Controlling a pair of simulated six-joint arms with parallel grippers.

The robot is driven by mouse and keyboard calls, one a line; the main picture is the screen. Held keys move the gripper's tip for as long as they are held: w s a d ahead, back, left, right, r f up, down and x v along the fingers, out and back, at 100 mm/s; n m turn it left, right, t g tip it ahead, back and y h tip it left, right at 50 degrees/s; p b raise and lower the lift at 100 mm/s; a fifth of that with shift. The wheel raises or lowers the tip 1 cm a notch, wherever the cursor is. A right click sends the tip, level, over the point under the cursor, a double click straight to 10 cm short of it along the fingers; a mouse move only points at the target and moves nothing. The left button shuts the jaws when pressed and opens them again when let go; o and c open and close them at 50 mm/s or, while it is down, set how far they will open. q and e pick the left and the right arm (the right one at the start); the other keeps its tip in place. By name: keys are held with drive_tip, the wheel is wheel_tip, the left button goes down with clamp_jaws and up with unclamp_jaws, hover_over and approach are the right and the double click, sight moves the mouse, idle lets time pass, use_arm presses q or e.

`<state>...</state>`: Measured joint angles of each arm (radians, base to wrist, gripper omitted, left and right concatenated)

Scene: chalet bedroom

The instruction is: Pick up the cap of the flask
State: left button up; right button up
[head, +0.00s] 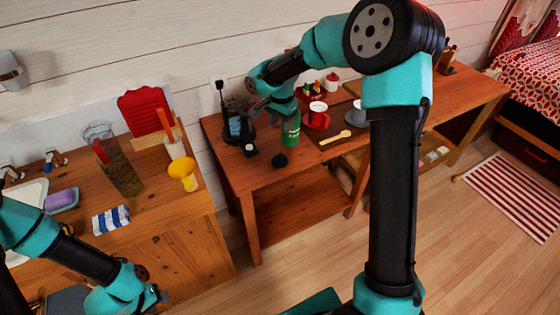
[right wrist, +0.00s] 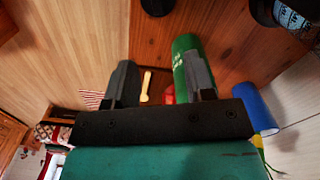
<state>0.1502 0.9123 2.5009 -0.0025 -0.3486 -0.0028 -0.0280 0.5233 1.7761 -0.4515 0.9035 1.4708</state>
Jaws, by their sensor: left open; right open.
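The green flask (head: 291,132) stands upright near the front left of the far wooden table. A small black cap (head: 280,161) lies on the table in front of it, close to the edge. My right gripper (head: 272,106) is open above the table beside the flask's top. In the right wrist view the black cap (right wrist: 157,5) is at the top edge, beyond the open fingers (right wrist: 162,75). The flask (right wrist: 185,50) shows behind one finger; I cannot tell whether they touch. My left gripper (head: 158,296) is open and empty, low at the left beside the wooden counter.
The counter (head: 170,235) holds a yellow funnel (head: 183,173) and glass pitcher (head: 122,172).

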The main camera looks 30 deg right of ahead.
approach(281, 154)
wheel_tip(281, 154, down, 5)
drive_tip(key=shift+w+f, duration=0.15)
idle(0.4)
drive_tip(key=shift+f, duration=2.6)
drive_tip(key=shift+c, duration=0.3)
clamp_jaws()
